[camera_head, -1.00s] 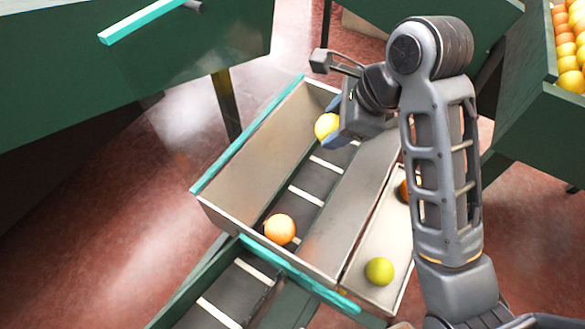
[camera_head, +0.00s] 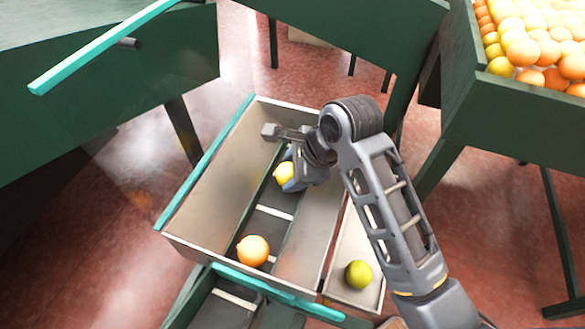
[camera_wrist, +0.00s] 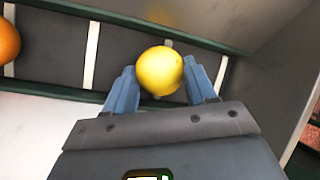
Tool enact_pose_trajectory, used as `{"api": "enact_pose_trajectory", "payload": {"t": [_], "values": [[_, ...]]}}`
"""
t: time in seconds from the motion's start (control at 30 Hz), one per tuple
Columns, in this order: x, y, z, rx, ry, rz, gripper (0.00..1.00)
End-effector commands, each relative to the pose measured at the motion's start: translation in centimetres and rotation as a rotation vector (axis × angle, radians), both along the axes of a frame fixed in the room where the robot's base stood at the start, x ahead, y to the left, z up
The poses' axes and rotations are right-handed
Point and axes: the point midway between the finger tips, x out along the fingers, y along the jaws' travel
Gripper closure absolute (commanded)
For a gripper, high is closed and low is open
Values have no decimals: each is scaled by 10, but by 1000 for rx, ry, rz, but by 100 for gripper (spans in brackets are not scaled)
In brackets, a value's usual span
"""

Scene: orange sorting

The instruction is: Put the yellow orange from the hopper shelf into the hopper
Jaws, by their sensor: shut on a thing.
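A yellow orange (camera_head: 283,172) is between the fingers of my gripper (camera_head: 290,185) in the head view. In the wrist view the same yellow orange (camera_wrist: 160,70) sits between the two blue fingertips (camera_wrist: 160,84), which are shut on it. My gripper is inside the hopper (camera_head: 207,190), a sloped metal bin, over its dark slatted strip (camera_head: 268,226). The hopper shelf (camera_head: 345,248) is the narrow tray on the hopper's right, partly hidden by my arm. Whether the held orange touches the strip is not clear.
An orange fruit (camera_head: 253,250) lies on the strip near the hopper's lower end. A yellow-green fruit (camera_head: 358,274) lies on the shelf. A green crate full of oranges (camera_head: 540,135) stands upper right. Green panels stand behind the hopper.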

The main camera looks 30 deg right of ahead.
Motion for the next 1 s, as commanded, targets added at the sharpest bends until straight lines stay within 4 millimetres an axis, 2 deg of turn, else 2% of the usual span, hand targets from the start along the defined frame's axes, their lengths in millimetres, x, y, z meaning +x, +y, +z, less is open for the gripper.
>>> {"api": "enact_pose_trajectory", "payload": {"t": [0.13, 0.17, 0.23, 0.47, 0.63, 0.77, 1.0], "values": [[0, 0, -3, 0, 1, 0, 81], [0, 0, -3, 0, 1, 0, 41], [0, 0, -2, 0, 1, 0, 35], [0, 0, -2, 0, 0, 0, 34], [-3, -1, 7, 0, -2, 0, 34], [-11, -5, 26, -1, -4, 0, 34], [-32, -15, 71, -2, -5, 0, 34]]}}
